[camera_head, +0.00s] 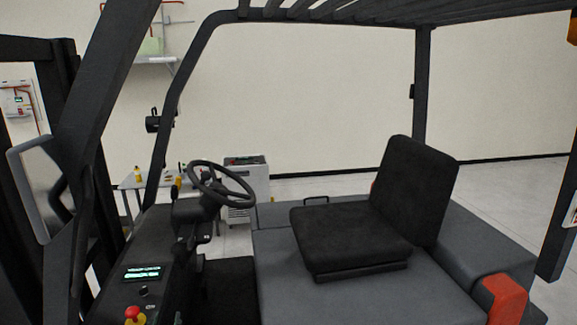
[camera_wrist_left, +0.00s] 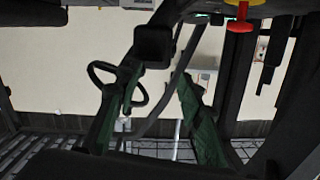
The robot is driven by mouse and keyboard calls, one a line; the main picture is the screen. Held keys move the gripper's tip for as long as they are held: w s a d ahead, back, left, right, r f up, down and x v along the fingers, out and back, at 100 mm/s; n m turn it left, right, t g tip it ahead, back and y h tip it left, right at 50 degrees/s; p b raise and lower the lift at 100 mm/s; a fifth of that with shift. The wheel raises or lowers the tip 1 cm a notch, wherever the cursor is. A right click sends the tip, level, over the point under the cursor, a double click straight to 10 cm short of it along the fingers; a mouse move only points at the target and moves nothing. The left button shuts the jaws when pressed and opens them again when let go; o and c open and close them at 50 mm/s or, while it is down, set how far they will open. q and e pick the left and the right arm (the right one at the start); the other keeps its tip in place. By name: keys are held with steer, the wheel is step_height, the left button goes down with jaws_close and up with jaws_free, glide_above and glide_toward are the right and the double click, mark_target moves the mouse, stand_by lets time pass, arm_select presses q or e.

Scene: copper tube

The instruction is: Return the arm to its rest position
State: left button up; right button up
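My left gripper (camera_wrist_left: 155,80) shows in the left wrist view as two dark green fingers with a clear gap between their tips. It is open and nothing is held between them. The wrist picture is upside down, with the roof bars at the bottom. I cannot make out either gripper or arm in the head view. The right gripper is in neither view.
A forklift cab surrounds the view: steering wheel (camera_head: 221,184), also in the wrist view (camera_wrist_left: 93,73), black seat (camera_head: 350,237), red stop button (camera_head: 134,315), mirror (camera_head: 44,190) and dark frame posts. A table (camera_head: 130,184) and grey cabinet (camera_head: 247,181) stand behind.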

arm_select(q)
steer(key=s+a+f+g, duration=0.2)
steer(key=s+f+g, duration=0.2)
steer(key=s+f, duration=0.55)
steer(key=s+a+f+g, duration=0.1)
steer(key=s+f+g, duration=0.35)
steer(key=f, duration=0.85)
steer(key=s+d+f+g+h, duration=0.1)
steer(key=s+f+g, duration=0.1)
steer(key=s+f, duration=0.6)
steer(key=s+d+f+g+h, duration=0.15)
steer(key=s+f, duration=0.25)
steer(key=s, duration=0.9)
step_height(320, 180, down, 36)
steer(key=f+g+b, duration=0.1)
steer(key=g+b, duration=0.1)
steer(key=b, duration=0.5)
steer(key=s+f+m+g+b, duration=0.1)
steer(key=s+f+b, duration=0.4)
steer(key=s+f, duration=1.5)
step_height(320, 180, down, 3)
steer(key=shift+s+d+r+h, duration=0.15)
steer(key=shift+h, duration=0.2)
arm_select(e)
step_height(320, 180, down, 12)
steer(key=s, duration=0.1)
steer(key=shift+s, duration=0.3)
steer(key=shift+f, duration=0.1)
